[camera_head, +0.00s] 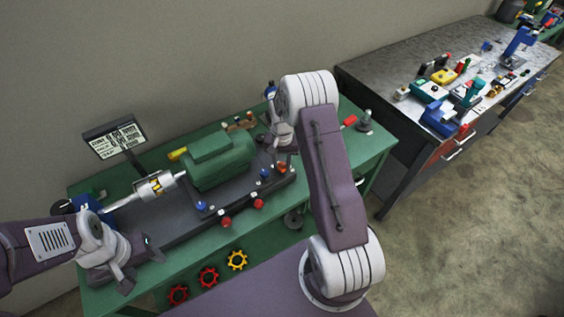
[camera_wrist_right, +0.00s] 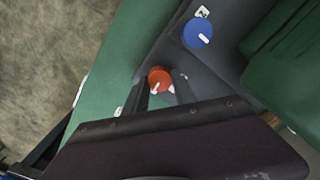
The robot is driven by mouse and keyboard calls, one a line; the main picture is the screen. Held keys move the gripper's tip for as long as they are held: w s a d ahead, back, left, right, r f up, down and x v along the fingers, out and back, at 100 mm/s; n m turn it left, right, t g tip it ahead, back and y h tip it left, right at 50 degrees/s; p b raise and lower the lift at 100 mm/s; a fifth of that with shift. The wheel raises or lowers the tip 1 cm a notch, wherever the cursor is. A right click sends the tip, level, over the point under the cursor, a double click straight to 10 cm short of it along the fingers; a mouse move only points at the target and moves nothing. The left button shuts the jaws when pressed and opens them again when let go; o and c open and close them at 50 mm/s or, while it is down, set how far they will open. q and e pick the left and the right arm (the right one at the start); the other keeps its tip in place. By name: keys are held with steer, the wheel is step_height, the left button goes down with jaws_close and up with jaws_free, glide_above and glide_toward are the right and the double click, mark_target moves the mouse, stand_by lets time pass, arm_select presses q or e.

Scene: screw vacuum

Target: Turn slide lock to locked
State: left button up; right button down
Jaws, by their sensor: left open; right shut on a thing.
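An orange-red knob (camera_wrist_right: 158,75) with a white pointer sits on the dark machine base in the right wrist view; it also shows in the head view (camera_head: 282,169) near the right end of the base. My right gripper (camera_wrist_right: 161,86) is shut on this knob, one finger on each side, and partly hides it. In the head view my right gripper (camera_head: 284,155) is partly covered by my arm. My left gripper (camera_head: 141,266) is open and empty above the front left of the green bench. I cannot tell any lettering beside the knob.
A blue knob (camera_wrist_right: 197,33) stands close to the orange one. A green motor housing (camera_head: 218,160) sits on the base. Red knobs (camera_head: 258,204) line the front edge. A sign (camera_head: 115,138) stands behind. A second bench (camera_head: 400,75) holds several tools.

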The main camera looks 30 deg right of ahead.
mark_target(282, 165)
steer(key=shift+w+m, duration=0.1)
steer(key=shift+m, duration=0.4)
steer(key=shift+r, duration=0.1)
steer(key=c, duration=1)
jaws_free()
steer(key=shift+c, duration=0.2)
step_height(282, 165, up, 9)
steer(key=shift+b, duration=0.4)
